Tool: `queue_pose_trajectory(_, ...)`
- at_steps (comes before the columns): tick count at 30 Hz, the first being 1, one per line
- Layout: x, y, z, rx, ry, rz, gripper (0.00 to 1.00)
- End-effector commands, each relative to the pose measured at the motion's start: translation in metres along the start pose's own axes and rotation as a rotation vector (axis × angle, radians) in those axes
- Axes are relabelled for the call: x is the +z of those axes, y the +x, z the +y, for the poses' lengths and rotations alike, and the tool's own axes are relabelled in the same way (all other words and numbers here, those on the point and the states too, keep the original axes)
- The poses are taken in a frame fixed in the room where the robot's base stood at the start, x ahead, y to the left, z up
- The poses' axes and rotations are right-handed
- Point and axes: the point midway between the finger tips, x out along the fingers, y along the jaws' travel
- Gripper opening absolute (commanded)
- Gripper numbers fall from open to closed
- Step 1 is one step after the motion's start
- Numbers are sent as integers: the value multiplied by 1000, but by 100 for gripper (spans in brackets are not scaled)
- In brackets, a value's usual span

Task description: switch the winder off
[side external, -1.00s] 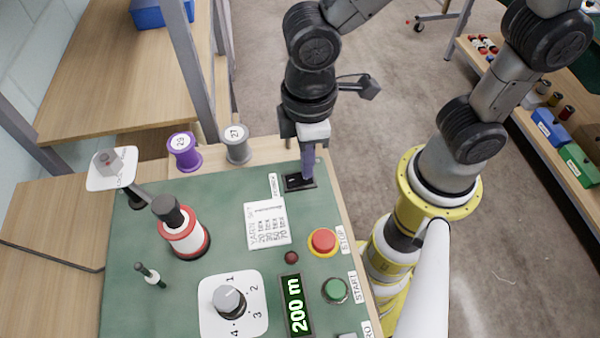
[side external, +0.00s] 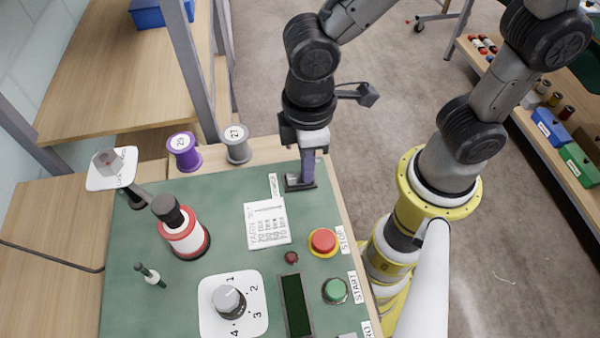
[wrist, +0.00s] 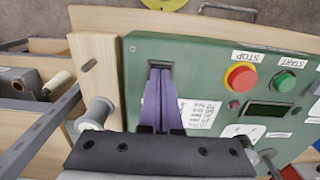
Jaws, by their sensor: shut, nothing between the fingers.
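The winder's green panel (side external: 232,190) carries a black power rocker switch (side external: 293,183) near its far right corner. My gripper (side external: 308,184) is shut and empty, with its purple fingertips down at the switch, touching or nearly touching it. In the wrist view the two closed fingers (wrist: 162,90) reach the black switch housing (wrist: 160,66) and hide most of it. The display (side external: 296,304) is dark and shows no digits.
A red STOP button (side external: 323,241) and a green START button (side external: 335,290) sit along the panel's right side. A numbered dial (side external: 229,301), a red-and-white spool (side external: 184,240), a purple spool (side external: 184,151) and a grey spool (side external: 236,144) stand around. A yarn card (side external: 267,223) lies beside the switch.

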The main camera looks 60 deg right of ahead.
Motion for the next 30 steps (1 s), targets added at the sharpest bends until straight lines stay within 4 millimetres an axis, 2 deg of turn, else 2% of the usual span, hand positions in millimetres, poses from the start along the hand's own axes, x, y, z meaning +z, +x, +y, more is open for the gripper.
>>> queue_pose_trajectory(5,-1,-6,0,0,0,5,0)
queue_pose_trajectory(30,-1,-66,0,0,0,4,0)
